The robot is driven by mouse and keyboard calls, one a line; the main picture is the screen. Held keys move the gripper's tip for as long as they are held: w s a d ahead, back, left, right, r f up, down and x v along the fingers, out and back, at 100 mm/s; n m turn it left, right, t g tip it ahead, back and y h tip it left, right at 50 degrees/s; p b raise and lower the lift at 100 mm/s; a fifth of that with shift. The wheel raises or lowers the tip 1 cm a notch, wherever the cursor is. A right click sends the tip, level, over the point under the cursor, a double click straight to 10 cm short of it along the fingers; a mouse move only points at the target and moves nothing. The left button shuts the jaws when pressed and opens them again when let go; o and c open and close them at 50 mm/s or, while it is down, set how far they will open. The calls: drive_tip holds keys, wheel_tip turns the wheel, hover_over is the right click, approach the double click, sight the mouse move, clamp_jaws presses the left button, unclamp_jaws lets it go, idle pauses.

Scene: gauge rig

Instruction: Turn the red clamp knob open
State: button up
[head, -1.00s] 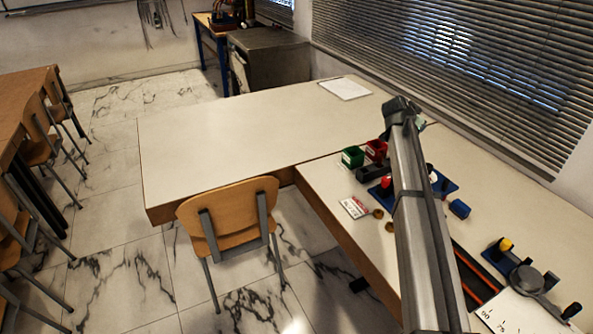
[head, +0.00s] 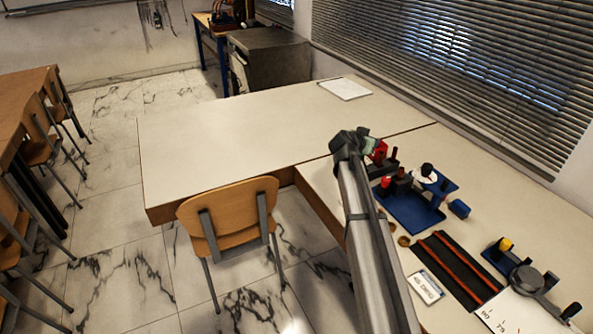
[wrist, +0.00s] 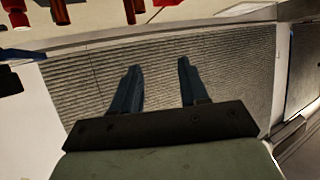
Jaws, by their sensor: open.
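The red clamp knob (head: 387,181) shows in the head view on the left part of the blue gauge rig (head: 412,212), beside dark upright parts. My gripper (head: 369,146) is up and to the left of it in the head view, apart from it, with its fingertips not clear there. In the wrist view my gripper (wrist: 160,68) is open, its two dark fingers spread with nothing between them. Red and dark red parts show at that view's top edge; I cannot tell whether one is the knob.
A black tray with orange strips (head: 455,268) and a label card (head: 425,286) lie nearer. The back table (head: 230,130) is mostly clear.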

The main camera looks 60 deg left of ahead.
drive_tip(key=s+a+f+n, duration=0.1)
drive_tip(key=s+a+f, duration=0.1)
drive_tip(key=s, duration=0.5)
drive_tip(key=s+a+f+n+g+y, duration=0.1)
drive_tip(key=s+a+f, duration=0.2)
drive_tip(key=s, duration=0.5)
drive_tip(key=s+a+f+n+g+y, duration=0.1)
drive_tip(key=s+f, duration=0.3)
drive_tip(key=s, duration=0.4)
drive_tip(key=shift+a+f, duration=0.4)
drive_tip(key=shift+a, duration=0.25)
drive_tip(key=shift+o, duration=0.3)
